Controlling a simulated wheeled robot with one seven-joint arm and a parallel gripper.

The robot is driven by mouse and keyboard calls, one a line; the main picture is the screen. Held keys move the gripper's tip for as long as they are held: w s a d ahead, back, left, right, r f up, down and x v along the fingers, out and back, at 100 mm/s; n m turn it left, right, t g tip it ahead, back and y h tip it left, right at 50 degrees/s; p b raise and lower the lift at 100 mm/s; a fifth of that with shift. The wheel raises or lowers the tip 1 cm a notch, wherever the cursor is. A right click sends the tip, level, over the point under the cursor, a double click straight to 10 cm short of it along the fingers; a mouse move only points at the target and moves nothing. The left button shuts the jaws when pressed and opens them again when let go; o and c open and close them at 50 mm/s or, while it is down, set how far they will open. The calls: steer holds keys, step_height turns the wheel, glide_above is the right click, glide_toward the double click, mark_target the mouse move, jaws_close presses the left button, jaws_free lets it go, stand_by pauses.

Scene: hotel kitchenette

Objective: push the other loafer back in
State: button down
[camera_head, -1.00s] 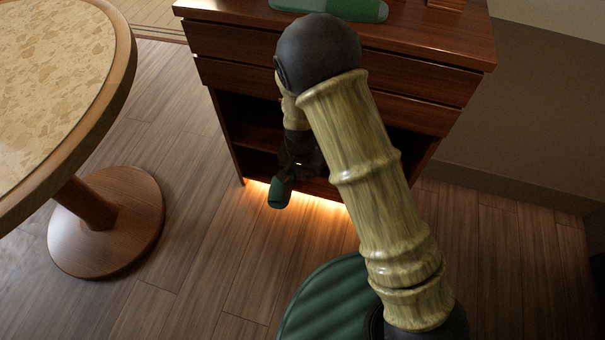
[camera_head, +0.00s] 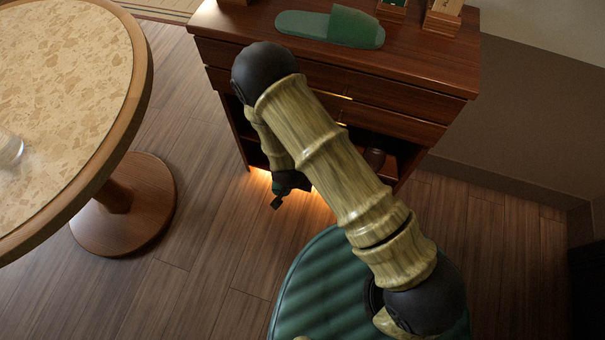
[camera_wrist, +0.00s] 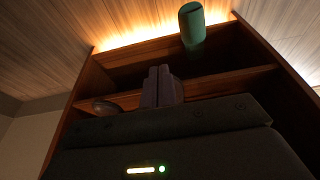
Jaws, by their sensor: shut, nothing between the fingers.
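A dark rounded shoe, probably a loafer (camera_head: 375,158), lies in the open shelf on the right side of the cabinet. A dark rounded shape at the left of the shelf in the wrist view (camera_wrist: 105,107) is likely the same shoe. A green slipper-like thing (camera_wrist: 192,25) sticks out of the lowest shelf. In the head view, only a bit of green shows by my gripper. My gripper (camera_head: 277,203) is low in front of the cabinet's left part. Its fingers (camera_wrist: 160,72) are together and empty, and appear clear of both shoes. My arm hides much of the shelves.
The wooden cabinet (camera_head: 420,75) has drawers above its open shelves and a glowing strip underneath. A round table (camera_head: 60,100) stands at left. The floor (camera_head: 205,250) between is clear.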

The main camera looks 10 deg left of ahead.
steer(key=w+d+f+b, duration=0.1)
steer(key=w+f+b, duration=0.3)
steer(key=w+f, duration=0.3)
steer(key=shift+s+x, duration=0.25)
steer(key=shift+x, duration=1.05)
steer(key=shift+a, duration=0.1)
steer(key=w, duration=0.3)
steer(key=shift+w+d, duration=0.1)
steer(key=shift+d, duration=0.2)
